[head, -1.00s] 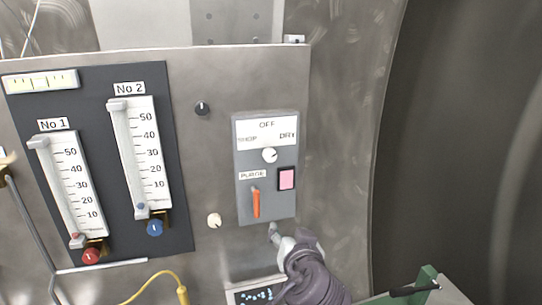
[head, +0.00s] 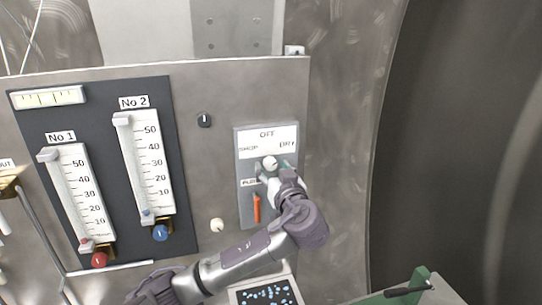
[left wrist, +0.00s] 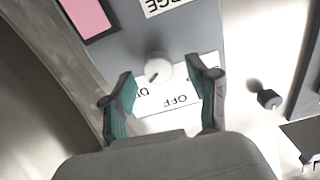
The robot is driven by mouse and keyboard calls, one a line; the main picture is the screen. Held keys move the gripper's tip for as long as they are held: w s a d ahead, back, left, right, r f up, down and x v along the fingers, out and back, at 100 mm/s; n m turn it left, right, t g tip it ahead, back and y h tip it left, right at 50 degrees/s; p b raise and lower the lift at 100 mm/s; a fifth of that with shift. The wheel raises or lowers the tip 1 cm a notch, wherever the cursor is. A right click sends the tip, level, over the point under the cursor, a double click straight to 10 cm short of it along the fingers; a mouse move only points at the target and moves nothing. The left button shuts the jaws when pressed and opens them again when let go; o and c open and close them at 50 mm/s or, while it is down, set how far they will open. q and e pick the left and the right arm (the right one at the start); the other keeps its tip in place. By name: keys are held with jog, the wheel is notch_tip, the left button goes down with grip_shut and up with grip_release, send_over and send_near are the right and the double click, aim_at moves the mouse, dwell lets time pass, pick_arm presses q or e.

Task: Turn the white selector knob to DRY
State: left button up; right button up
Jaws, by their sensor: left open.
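The white selector knob (head: 269,162) sits on the grey switch box (head: 243,205), under a white label (head: 267,139) with SHOP at left, OFF at top and DRY at right. My left gripper (head: 273,170) is at the knob, its arm coming from below. In the left wrist view the knob (left wrist: 158,67) appears between the two open teal-padded fingers (left wrist: 162,98), with visible gaps on both sides. A dark mark on the knob shows at its lower left there, toward the partly hidden DRY lettering. My right gripper is not in view.
Below the knob are an orange PURGE lever (head: 256,208) and, in the wrist view, a pink panel (left wrist: 88,14). A black knob (head: 204,120) and a cream knob (head: 217,225) stand left of the box. Two flow gauges are further left.

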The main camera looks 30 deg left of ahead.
pick_arm(q)
jog(key=shift+p+x, duration=0.35)
jog(key=shift+x, duration=0.55)
jog(key=shift+w+a, duration=0.15)
jog(key=shift+w, duration=0.05)
